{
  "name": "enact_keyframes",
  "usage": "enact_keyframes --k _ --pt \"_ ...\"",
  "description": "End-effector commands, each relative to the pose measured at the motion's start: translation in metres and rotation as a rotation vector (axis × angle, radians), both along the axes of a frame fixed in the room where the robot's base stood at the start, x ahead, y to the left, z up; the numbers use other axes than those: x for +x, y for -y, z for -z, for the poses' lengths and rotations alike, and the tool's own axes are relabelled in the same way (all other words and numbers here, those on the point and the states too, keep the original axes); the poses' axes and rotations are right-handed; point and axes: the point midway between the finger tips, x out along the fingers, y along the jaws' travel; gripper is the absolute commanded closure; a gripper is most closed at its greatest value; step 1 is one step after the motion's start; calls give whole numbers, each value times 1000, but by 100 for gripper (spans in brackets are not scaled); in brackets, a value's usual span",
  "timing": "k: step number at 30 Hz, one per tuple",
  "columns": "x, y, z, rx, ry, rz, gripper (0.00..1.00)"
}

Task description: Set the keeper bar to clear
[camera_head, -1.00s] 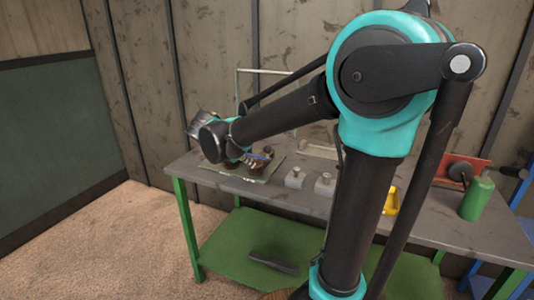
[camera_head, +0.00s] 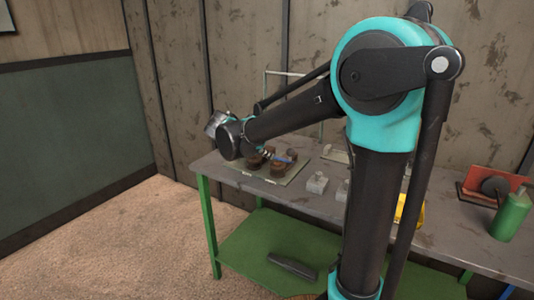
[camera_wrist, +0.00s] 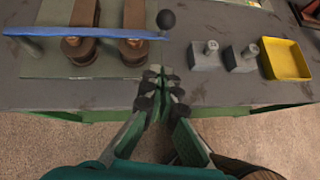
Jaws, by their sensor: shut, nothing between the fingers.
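The keeper bar (camera_wrist: 85,33) is a thin blue bar with a black ball knob (camera_wrist: 166,20) at its right end in the wrist view. It lies across two brown spring pieces (camera_wrist: 133,48) on a pale green plate (camera_wrist: 42,62). In the head view the blue bar (camera_head: 280,158) is small and partly hidden by my arm. My gripper (camera_wrist: 161,82) is shut and empty. In the wrist view its fingertips appear below the knob, near the table's front edge, apart from the bar.
Two grey blocks with pegs (camera_wrist: 225,55) stand right of the knob, then a yellow tray (camera_wrist: 286,60). A green bottle (camera_head: 511,215) and a red device (camera_head: 490,186) stand at the table's right. A dark bar (camera_head: 292,268) lies on the green lower shelf.

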Motion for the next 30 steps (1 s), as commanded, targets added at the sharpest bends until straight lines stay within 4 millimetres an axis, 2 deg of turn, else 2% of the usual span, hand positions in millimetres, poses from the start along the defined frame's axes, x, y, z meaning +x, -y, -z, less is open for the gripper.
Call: enact_keyframes --k 10,18,30 --pt "36 40 44 1 1 5 100" --pt "57 63 34 0 0 3 100" --pt "60 66 33 0 0 0 100"
